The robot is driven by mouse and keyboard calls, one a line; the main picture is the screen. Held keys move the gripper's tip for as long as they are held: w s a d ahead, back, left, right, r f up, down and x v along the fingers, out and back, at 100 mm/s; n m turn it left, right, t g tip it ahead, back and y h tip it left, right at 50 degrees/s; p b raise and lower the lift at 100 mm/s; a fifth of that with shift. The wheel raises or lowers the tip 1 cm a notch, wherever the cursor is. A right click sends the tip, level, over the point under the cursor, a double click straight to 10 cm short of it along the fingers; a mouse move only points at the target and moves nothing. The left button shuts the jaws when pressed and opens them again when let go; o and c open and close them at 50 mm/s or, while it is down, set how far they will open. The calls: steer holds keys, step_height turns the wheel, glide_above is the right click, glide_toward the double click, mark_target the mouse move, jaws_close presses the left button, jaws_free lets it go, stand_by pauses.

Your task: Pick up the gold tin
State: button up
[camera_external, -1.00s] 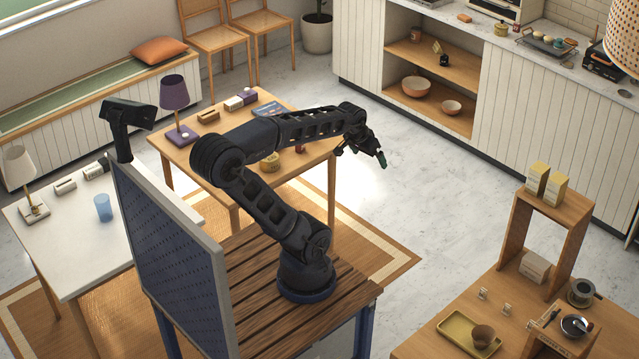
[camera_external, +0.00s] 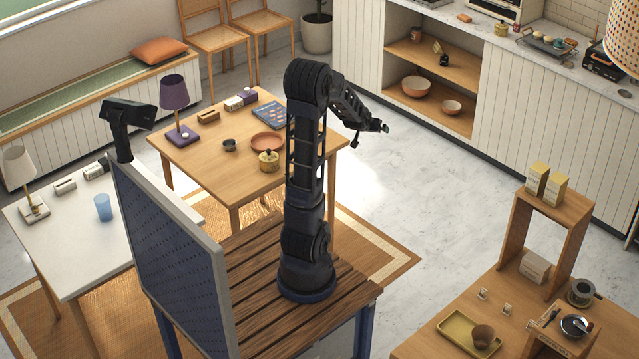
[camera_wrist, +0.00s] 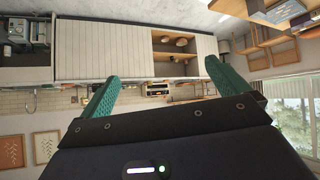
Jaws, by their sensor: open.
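A round gold tin (camera_external: 268,161) with a knobbed lid stands upright near the front edge of the wooden table (camera_external: 215,165), to the left of my arm. A similar small gold container (camera_external: 501,28) stands on the back counter; it is too small to make out well. My gripper (camera_external: 384,127) is up in the air to the right of the wooden table, pointing away toward the cabinets and well apart from both. In the wrist view, my gripper (camera_wrist: 163,75) has its green fingers spread with nothing between them. I cannot make out a gold tin in that view.
By the tin are a terracotta dish (camera_external: 268,142), a dark small cup (camera_external: 229,145) and a blue board (camera_external: 271,114). A purple lamp (camera_external: 175,100) stands at that table's left. The right-hand table (camera_external: 420,345) holds a wooden stand (camera_external: 515,225) and yellow tray (camera_external: 455,330). Open floor lies between.

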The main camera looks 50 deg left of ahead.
steer(key=w+a+f+n+y, duration=0.25)
steer(key=a+f, duration=0.55)
steer(key=a, duration=0.5)
steer(key=n+g+y, duration=0.2)
steer(key=n+y, duration=0.3)
steer(key=y, duration=0.5)
glide_toward(272, 165)
steer(key=a, duration=0.2)
steer(key=x, duration=0.5)
steer(key=shift+w+f, duration=0.15)
steer(key=shift+f, duration=0.1)
steer(key=shift+w+x, duration=0.2)
steer(key=shift+x, duration=2.65)
steer(key=shift+d, duration=0.1)
steer(key=shift+r, duration=0.1)
steer(key=c, duration=1.9)
